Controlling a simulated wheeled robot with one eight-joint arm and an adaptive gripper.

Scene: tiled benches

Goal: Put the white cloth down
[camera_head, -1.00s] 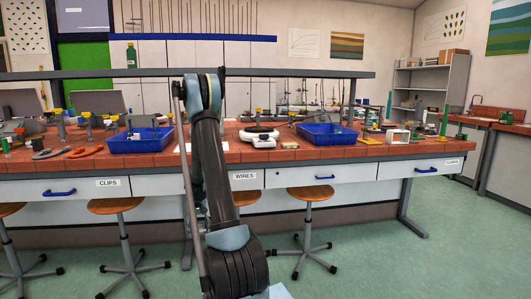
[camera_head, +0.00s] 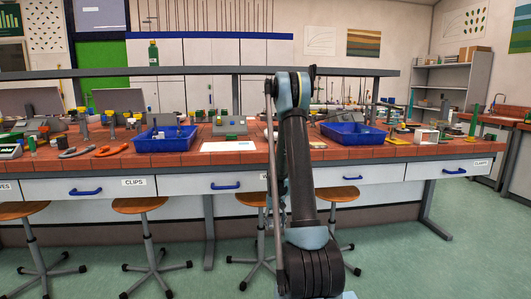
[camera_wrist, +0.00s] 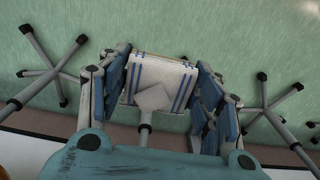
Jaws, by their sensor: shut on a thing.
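The white cloth (camera_wrist: 158,70), with blue stripes along its sides, is in my gripper (camera_wrist: 164,80) in the wrist view. The blue-grey fingers are closed on its left and right sides. The cloth is held in the air, with green floor and stool feet beyond it. In the head view my arm rises in front of the bench, and neither the gripper nor the cloth can be made out there.
The tiled bench (camera_head: 110,163) crosses the view. A left blue tray (camera_head: 165,145) and a right blue tray (camera_head: 350,140) stand on it. A flat white sheet (camera_head: 228,146) lies between them. Several stools (camera_head: 140,205) stand at the bench front.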

